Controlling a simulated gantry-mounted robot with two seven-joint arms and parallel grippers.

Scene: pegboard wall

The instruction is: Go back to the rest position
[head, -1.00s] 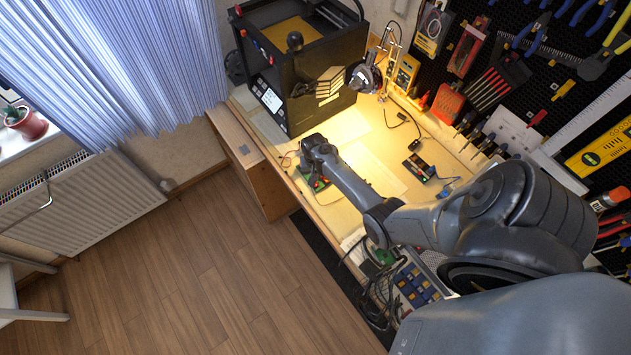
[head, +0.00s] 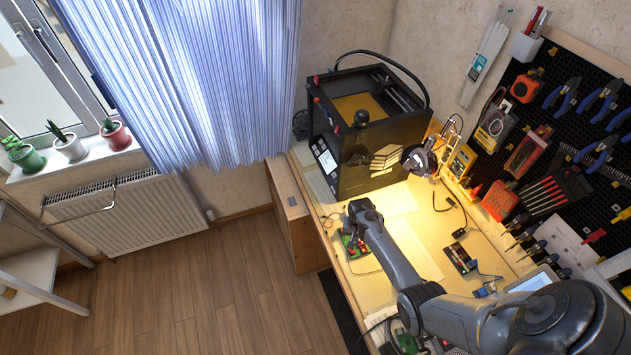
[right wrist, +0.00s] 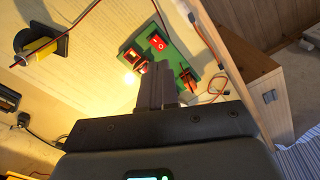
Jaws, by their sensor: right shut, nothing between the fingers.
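My right arm comes in from the lower right in the head view and reaches over the lit workbench (head: 408,222). Its wrist is bent down above a green board with red switches (head: 350,246). In the right wrist view my right gripper (right wrist: 157,68) is shut and empty. Its fingertips point towards the green board (right wrist: 160,50), overlapping its near edge in the picture; I cannot tell whether they touch it. My left gripper is in neither view.
A black 3D printer (head: 370,150) stands at the bench's back left. A lamp (head: 420,158) is beside it. A pegboard with tools (head: 560,140) lines the right wall. A radiator (head: 130,215) and window are at the left. The wooden floor (head: 200,285) is clear.

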